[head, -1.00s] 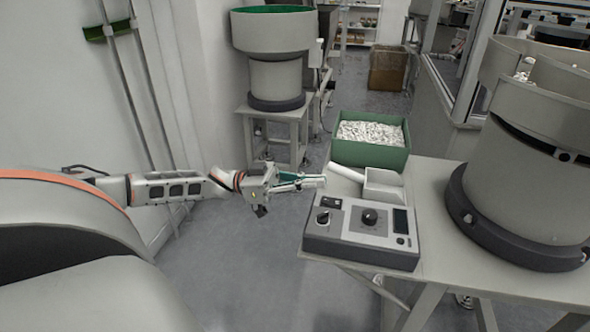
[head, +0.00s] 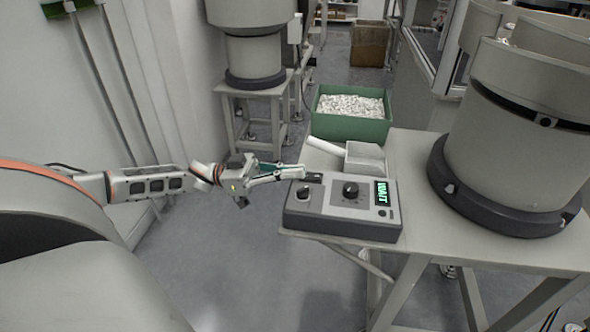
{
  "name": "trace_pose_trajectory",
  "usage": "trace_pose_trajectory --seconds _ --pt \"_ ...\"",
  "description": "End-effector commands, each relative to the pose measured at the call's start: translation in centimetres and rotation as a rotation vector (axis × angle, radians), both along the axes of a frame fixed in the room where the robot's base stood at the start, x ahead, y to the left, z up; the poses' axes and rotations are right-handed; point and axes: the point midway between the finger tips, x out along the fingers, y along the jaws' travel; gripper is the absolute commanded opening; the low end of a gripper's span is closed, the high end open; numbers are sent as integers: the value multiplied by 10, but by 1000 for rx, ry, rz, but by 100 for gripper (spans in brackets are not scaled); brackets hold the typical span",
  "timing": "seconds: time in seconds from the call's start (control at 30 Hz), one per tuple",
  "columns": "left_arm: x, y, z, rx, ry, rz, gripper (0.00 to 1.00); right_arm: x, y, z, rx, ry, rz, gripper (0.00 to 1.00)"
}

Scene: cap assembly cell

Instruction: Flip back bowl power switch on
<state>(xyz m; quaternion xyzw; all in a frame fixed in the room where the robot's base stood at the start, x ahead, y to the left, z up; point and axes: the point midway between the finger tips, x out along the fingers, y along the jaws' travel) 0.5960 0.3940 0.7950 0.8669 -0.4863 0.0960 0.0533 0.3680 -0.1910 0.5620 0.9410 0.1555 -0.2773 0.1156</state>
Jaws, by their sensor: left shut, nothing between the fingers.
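A grey control box (head: 342,226) stands on the table at the front left corner. It has a small black switch (head: 312,177) at its upper left, two black knobs, and a display (head: 382,192) lit with green characters. My left gripper (head: 303,172) reaches in from the left, shut and empty, with its fingertips right at the switch. I cannot tell whether they touch it, and the fingertips partly hide the switch area. My right gripper is out of view.
A large grey bowl feeder (head: 505,150) stands on the table (head: 440,247) right of the box. A white scoop (head: 364,160) lies behind the box. A green bin (head: 350,127) of white parts is farther back. Another feeder (head: 254,50) stands on a stand at the back left.

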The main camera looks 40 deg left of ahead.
Motion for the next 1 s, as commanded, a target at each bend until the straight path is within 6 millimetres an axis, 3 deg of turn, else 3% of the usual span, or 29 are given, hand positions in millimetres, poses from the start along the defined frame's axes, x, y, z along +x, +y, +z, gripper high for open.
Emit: trace_pose_trajectory --seconds 0.13,0.23,0.4,0.47,0.5,0.6,0.8,1.0 --pt "0 0 -3 7 5 2 0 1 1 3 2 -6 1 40" --pt "0 1 6 7 0 2 0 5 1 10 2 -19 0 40" --pt "0 4 41 5 -13 3 0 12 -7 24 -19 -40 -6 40" --pt "-1 5 56 4 -18 4 0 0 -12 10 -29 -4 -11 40" --pt "-5 14 37 6 1 7 0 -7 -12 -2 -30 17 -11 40" --pt "-17 32 20 6 10 6 0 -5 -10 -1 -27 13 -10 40" --pt "-35 61 3 4 7 5 0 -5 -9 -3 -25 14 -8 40" --pt "-45 78 -5 4 4 5 0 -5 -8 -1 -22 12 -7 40"
